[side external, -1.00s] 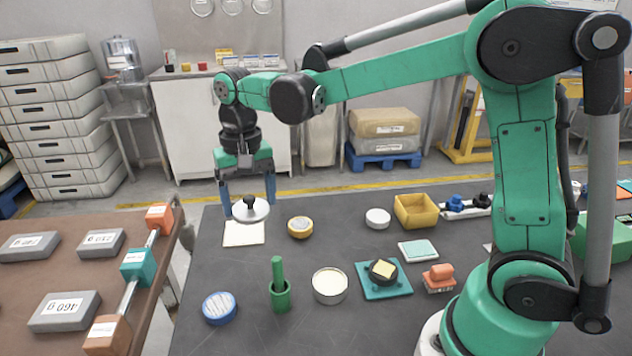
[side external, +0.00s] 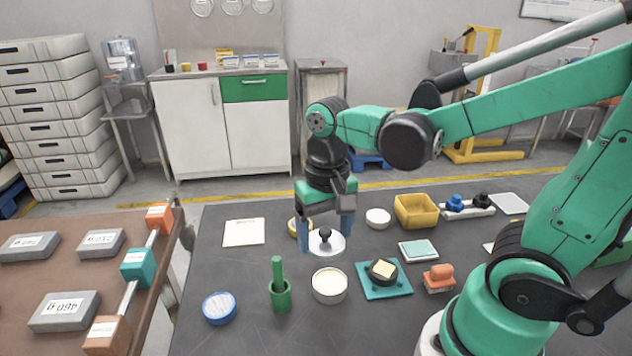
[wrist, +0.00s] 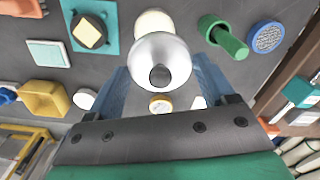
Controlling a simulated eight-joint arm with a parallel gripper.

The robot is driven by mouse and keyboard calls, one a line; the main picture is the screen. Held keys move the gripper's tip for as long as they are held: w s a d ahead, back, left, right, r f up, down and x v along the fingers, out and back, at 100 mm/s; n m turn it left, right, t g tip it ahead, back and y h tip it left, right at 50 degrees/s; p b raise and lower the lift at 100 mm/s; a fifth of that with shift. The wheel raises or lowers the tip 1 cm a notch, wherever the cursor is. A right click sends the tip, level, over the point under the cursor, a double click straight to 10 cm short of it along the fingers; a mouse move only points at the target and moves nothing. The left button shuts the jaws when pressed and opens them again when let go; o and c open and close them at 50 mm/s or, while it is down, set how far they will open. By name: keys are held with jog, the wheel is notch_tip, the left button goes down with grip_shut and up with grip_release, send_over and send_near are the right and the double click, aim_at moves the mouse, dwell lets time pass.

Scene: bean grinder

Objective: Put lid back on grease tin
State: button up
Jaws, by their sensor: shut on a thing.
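My gripper (side external: 326,236) is shut on a round silver lid (side external: 328,246) with a black knob (side external: 325,234). The lid also shows between my fingers in the wrist view (wrist: 160,52). My gripper holds the lid above the table, behind the open round tin (side external: 330,286), which has pale cream contents. In the wrist view the tin (wrist: 155,22) is partly hidden behind the lid.
A green cup with a green handle (side external: 279,290) stands left of the tin. A teal mat (side external: 366,284) with a black block lies to its right.

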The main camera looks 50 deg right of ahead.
aim_at(330, 282)
jog(key=shift+s+f, duration=0.55)
jog(key=shift+f, duration=3.05)
jog(key=shift+f, duration=0.2)
jog(key=o, duration=1.1)
jog(key=shift+r, duration=0.1)
jog(key=shift+r, duration=3.45)
